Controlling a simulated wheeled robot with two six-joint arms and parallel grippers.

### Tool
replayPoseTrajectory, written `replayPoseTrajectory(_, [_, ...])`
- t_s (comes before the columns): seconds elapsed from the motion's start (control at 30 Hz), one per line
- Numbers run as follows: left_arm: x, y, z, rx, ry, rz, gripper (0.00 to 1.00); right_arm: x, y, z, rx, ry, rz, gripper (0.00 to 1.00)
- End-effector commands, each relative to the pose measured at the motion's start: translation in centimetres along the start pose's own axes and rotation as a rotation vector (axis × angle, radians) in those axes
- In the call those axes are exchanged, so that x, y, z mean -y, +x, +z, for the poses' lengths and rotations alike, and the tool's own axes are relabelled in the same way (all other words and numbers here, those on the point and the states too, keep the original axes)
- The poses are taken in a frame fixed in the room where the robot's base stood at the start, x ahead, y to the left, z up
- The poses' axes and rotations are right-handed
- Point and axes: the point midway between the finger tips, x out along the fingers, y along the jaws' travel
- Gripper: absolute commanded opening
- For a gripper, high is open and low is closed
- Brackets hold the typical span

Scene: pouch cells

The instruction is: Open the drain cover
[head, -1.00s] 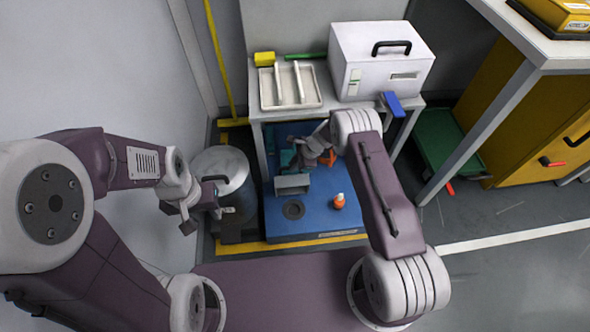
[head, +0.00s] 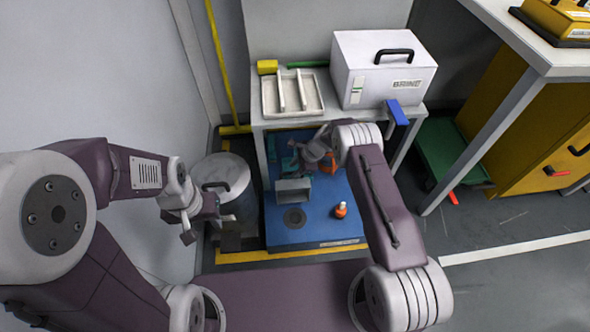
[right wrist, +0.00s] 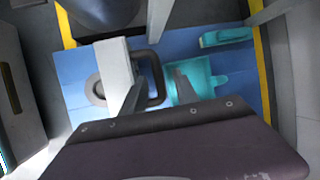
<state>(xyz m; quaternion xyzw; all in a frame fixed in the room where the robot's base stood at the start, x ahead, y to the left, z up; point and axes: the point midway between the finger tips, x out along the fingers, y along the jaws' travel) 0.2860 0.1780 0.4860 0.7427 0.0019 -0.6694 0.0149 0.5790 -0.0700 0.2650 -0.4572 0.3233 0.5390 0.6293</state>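On the blue platform (head: 324,225), a pale grey box-like part (head: 292,191) stands beside a dark round ring (head: 294,217). In the right wrist view this pale part (right wrist: 116,62) has a dark looped handle (right wrist: 156,80) next to it, and a teal part (right wrist: 208,80) lies to the right. I cannot tell which of these is the drain cover. My right gripper (right wrist: 160,78) is open, its fingers spread with the handle's bar between them; contact is unclear. My left gripper (head: 203,225) looks open and empty, in front of a metal drum (head: 235,185).
An orange-capped bottle (head: 341,210) stands on the platform's right. A table above carries a white divided tray (head: 291,110) and a white case (head: 375,85); a blue handle (head: 397,112) hangs at its edge. A yellow cabinet (head: 540,140) stands right. Open floor lies right.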

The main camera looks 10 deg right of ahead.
Motion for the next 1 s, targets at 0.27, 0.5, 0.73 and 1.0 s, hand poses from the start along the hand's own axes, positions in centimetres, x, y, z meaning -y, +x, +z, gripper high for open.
replayPoseTrajectory(0.27, [0.0,-1.1,-0.1,0.000,0.000,0.000,0.36,0.0,-1.3,0.1,0.000,0.002,0.003,0.36])
replayPoseTrajectory(0.5, [-0.1,-4.8,-0.5,0.000,0.000,0.000,0.36,0.1,-6.8,0.2,0.000,0.003,0.002,0.36])
replayPoseTrajectory(0.73, [-0.1,-5.8,-0.6,0.000,0.000,0.000,0.36,0.0,-9.0,0.1,0.000,0.001,0.002,0.36])
replayPoseTrajectory(1.0, [-0.1,-5.7,-0.6,0.000,0.000,0.000,0.36,-0.1,-9.0,0.0,0.000,0.000,0.002,0.36])
